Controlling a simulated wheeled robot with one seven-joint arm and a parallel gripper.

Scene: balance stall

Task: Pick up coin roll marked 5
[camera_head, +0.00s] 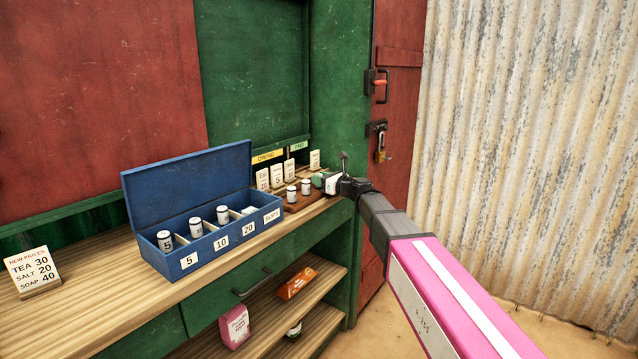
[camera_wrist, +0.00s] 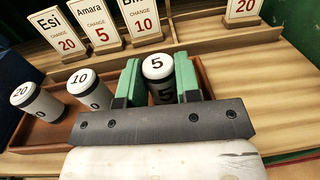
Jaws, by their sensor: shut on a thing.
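A white coin roll with dark ends marked 5 (camera_wrist: 158,68) is between the green fingers of my gripper (camera_wrist: 160,82) in the wrist view. The fingers are shut on its two sides. It is upright, at the right part of a brown wooden tray (camera_wrist: 60,133); I cannot tell whether its base touches the tray. Another roll marked 5 (camera_head: 165,241) stands in the left compartment of the blue box.
Rolls marked 20 (camera_wrist: 36,100) and 10 (camera_wrist: 89,90) stand left of my gripper in the tray. Name cards (camera_wrist: 96,26) stand close behind. The open blue box (camera_head: 172,268) and a price sign (camera_head: 33,270) are farther left on the counter.

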